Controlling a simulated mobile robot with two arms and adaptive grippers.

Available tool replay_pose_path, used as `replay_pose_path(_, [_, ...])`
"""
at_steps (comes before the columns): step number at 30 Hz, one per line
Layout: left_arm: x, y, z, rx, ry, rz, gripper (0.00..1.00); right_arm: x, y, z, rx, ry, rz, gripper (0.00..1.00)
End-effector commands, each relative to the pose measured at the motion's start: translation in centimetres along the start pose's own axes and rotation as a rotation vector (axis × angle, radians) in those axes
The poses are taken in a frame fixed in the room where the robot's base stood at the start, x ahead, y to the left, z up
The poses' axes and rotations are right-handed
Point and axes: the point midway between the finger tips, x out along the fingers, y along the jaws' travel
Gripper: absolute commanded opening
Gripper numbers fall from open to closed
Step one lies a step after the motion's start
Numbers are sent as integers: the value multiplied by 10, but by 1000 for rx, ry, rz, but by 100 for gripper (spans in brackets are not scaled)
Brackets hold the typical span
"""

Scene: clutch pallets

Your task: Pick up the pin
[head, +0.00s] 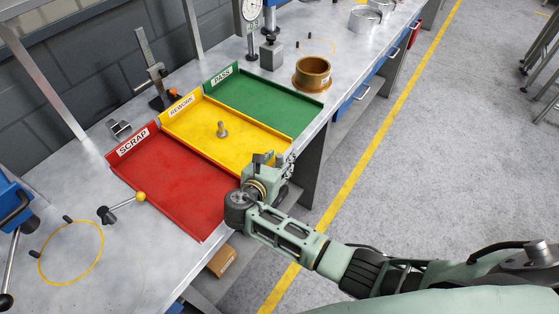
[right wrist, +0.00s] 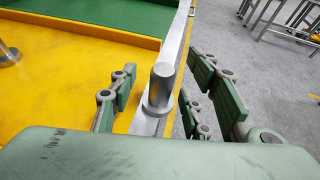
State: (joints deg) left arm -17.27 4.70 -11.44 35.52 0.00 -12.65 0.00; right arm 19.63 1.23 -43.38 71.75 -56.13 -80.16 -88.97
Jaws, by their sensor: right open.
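A grey metal pin (right wrist: 160,88) with a wider collar at its base stands between the fingers of my right gripper (right wrist: 165,95) in the right wrist view. It appears to be on the bench's front edge strip, beside the yellow tray. The fingers are spread on either side of it, with gaps showing. In the head view my right gripper (head: 268,167) is at the front corner of the yellow REWORK tray (head: 190,126) and largely hides that spot. Another pin (head: 222,130) stands inside the yellow tray; it also shows at the left of the right wrist view (right wrist: 8,55). My left gripper is out of view.
The red SCRAP tray (head: 170,185) and green PASS tray (head: 262,100) flank the yellow one. A bronze ring (head: 312,73) stands right of the green tray. The bench's front edge borders open floor.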

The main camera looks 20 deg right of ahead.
Motion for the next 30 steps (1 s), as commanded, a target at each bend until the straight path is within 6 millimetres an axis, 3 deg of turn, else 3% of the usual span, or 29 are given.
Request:
replay_pose_path(4, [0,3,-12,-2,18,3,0,0,0,0,0,1,0,43])
replay_pose_path(19, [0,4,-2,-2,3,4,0,-1,0,-1,0,1,0,0])
replay_pose_path(30, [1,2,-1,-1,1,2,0,-1,0,1,2,0,1,0])
